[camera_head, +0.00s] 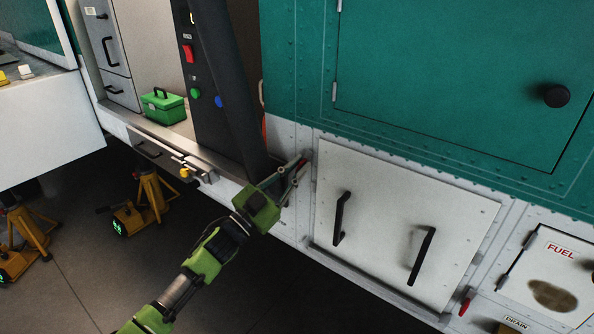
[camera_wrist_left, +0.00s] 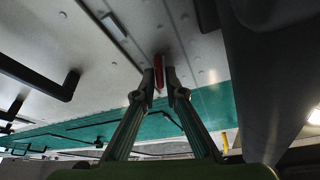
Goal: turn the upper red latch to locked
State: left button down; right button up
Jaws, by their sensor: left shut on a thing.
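The upper red latch (camera_wrist_left: 158,70) shows as a narrow red bar between my left fingertips in the left wrist view. It sits at the upper left corner of a white access panel (camera_head: 385,215) with two black handles. My left gripper (camera_head: 303,164) reaches up to that corner, and in the left wrist view its fingers (camera_wrist_left: 159,85) are shut on the latch. In the head view the fingers cover most of the latch. A second red latch (camera_head: 466,302) hangs at the panel's lower right. My right gripper is in neither view.
A dark seat or column (camera_head: 228,85) stands close behind my left gripper. A green toolbox (camera_head: 163,106) sits on the cabin floor. A teal door (camera_head: 465,70) is above the panel, a fuel hatch (camera_head: 550,275) at right. Yellow jacks (camera_head: 145,203) stand below.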

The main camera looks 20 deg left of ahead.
pick_arm(q)
jog(key=m+g+h, duration=0.1)
jog(key=m, duration=0.1)
jog(key=m+g, duration=0.1)
jog(key=m, duration=0.2)
jog(key=shift+h, duration=0.4)
jog(key=m+g, duration=0.1)
jog(key=m, duration=0.3)
jog(key=shift+d+m+g+h, duration=0.1)
jog(key=shift+m+g+h, duration=0.2)
jog(key=shift+g, duration=0.1)
jog(key=m+g+p, duration=0.1)
jog(key=m+p, duration=0.1)
jog(key=m, duration=0.2)
jog(key=shift+g, duration=0.4)
jog(key=shift+f+m+g+y+p, duration=0.2)
jog(key=shift+m+g+y+p, duration=0.15)
jog(key=shift+m+p, duration=0.7)
jog(key=shift+m, duration=0.35)
jog(key=c, duration=2.2)
grip_release()
jog(key=shift+d+f, duration=0.1)
jog(key=shift+s, duration=0.1)
jog(key=v, duration=1.2)
